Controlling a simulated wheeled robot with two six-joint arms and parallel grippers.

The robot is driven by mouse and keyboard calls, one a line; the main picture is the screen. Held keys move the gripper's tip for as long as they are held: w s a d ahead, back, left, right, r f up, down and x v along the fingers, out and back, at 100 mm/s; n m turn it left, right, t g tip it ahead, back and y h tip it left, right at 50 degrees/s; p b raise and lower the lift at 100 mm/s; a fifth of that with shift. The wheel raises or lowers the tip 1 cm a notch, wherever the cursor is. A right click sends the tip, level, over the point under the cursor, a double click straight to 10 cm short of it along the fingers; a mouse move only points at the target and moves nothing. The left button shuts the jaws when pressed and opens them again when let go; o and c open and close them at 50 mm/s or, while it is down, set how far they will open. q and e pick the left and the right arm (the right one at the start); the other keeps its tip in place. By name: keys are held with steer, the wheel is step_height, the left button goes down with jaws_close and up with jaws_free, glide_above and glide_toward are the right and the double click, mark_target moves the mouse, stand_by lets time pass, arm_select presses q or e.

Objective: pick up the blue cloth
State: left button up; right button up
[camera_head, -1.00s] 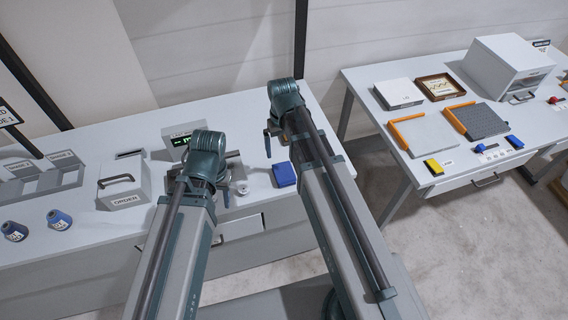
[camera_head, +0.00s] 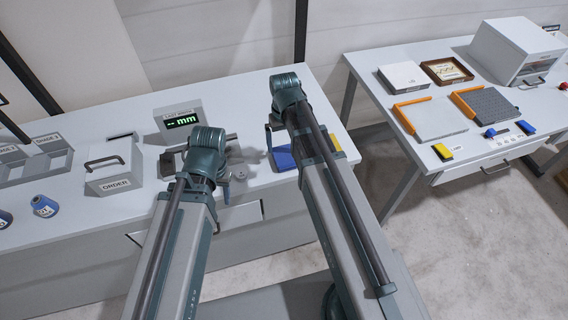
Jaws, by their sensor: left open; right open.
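The blue cloth (camera_head: 284,158) lies on the left-hand table near its front edge. It is a small flat patch, partly covered by my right arm and gripper. My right gripper (camera_head: 272,138) is open and empty above the table, just behind the cloth in the picture. Most of it is hidden by my forearm, and I cannot tell whether it touches the cloth. My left gripper (camera_head: 225,185) is open, largely hidden behind its wrist, over the table left of the cloth.
The table holds a grey ORDER box (camera_head: 113,168), a display reading mm (camera_head: 180,118), a divided tray (camera_head: 35,160) and a blue spool (camera_head: 44,206). A yellow item (camera_head: 335,142) shows beside my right arm. A second table (camera_head: 405,58) stands right, across a floor gap.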

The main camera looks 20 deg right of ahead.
mark_target(284, 154)
steer(key=shift+f, duration=0.35)
step_height(284, 154, down, 5)
steer(key=b, duration=0.5)
steer(key=shift+w+f, duration=0.1)
steer(key=shift+f, duration=0.05)
steer(key=c, duration=1.1)
